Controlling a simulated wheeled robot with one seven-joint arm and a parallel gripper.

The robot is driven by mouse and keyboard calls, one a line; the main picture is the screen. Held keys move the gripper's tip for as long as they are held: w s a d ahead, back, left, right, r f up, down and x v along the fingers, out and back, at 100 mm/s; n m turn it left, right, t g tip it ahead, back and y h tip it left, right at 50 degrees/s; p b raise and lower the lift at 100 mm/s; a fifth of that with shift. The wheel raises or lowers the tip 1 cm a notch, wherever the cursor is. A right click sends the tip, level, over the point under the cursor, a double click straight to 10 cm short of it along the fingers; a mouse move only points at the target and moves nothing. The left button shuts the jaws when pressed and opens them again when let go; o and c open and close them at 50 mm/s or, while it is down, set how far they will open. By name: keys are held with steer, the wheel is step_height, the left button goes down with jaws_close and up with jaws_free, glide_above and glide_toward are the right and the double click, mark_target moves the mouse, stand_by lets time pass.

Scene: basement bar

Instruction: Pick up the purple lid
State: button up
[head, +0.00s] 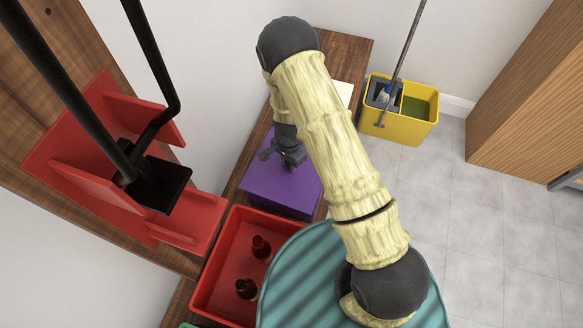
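The purple lid (265,184) shows as a flat, square purple top on a box-like shape on the wooden counter, left of the picture's middle. I cannot tell where the lid ends and any box below begins. My gripper (280,162) is over the far part of the lid, pointing down. Its dark fingers look spread apart with nothing between them. I cannot tell whether they touch the lid. My arm hides part of the lid's right side.
A red bin (222,270) with dark red bottles (247,288) stands in front of the lid. A teal ridged round surface (300,275) is at its right. A red rack (75,150) with black bars is at left. A yellow mop bucket (400,127) stands on the floor behind.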

jaws_close()
step_height(320, 180, up, 10)
steer(key=shift+r+p, duration=0.1)
steer(key=shift+p, duration=0.55)
